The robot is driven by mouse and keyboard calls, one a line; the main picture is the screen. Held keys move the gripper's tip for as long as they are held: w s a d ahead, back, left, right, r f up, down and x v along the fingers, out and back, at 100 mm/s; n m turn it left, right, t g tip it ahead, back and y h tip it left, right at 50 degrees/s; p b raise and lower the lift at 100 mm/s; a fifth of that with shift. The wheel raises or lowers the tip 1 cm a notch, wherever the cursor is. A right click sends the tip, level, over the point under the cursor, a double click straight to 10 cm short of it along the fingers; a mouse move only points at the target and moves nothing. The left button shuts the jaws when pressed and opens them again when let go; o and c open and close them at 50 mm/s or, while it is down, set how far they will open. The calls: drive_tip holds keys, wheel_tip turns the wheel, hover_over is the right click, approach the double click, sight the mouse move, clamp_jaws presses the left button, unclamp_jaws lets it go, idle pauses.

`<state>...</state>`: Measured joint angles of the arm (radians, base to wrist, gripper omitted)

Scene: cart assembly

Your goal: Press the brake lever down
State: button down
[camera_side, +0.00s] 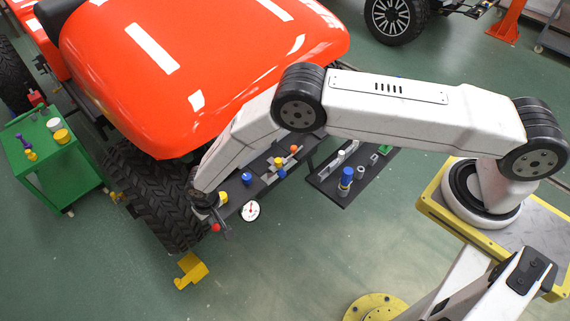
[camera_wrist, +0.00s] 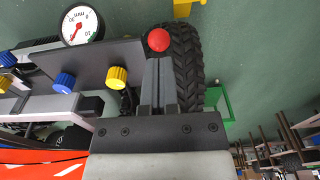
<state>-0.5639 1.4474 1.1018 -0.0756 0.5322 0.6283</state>
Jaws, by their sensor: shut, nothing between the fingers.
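The brake lever shows as a red ball knob (camera_wrist: 158,40) in the wrist view, right at the tips of my gripper (camera_wrist: 159,62). My gripper's two grey fingers are shut together with nothing between them. I cannot tell whether the tips touch the knob. In the side view the red knob (camera_side: 215,228) is small, beside the big black tyre (camera_side: 160,200), just below the end of my arm. The lever's shaft is mostly hidden by my gripper.
A dark panel carries a yellow knob (camera_wrist: 117,77), blue knobs (camera_wrist: 64,82) and a white pressure gauge (camera_wrist: 82,24). A green cart (camera_side: 60,180) stands left of the tyre. A second dark board (camera_side: 345,180) is to the right. A yellow block (camera_side: 190,270) lies on the floor.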

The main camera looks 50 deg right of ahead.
drive_tip(key=shift+w+r, duration=0.2)
drive_tip(key=shift+r, duration=0.7)
drive_tip(key=shift+w+r, duration=0.15)
drive_tip(key=shift+r, duration=0.7)
drive_tip(key=shift+w+d+r, duration=0.1)
drive_tip(key=shift+d+r, duration=0.1)
drive_tip(key=shift+r, duration=0.1)
drive_tip(key=s+d+r, duration=0.2)
drive_tip(key=d+r, duration=1.3)
drive_tip(key=r, duration=0.3)
drive_tip(key=s+d+r+t, duration=0.1)
drive_tip(key=s+d+r, duration=0.3)
drive_tip(key=s+d, duration=0.2)
drive_tip(key=s+d+r, duration=0.4)
drive_tip(key=s+d, duration=0.3)
drive_tip(key=s, duration=0.4)
drive_tip(key=shift+r+t, duration=0.35)
drive_tip(key=shift+t, duration=0.05)
drive_tip(key=shift+s, duration=0.1)
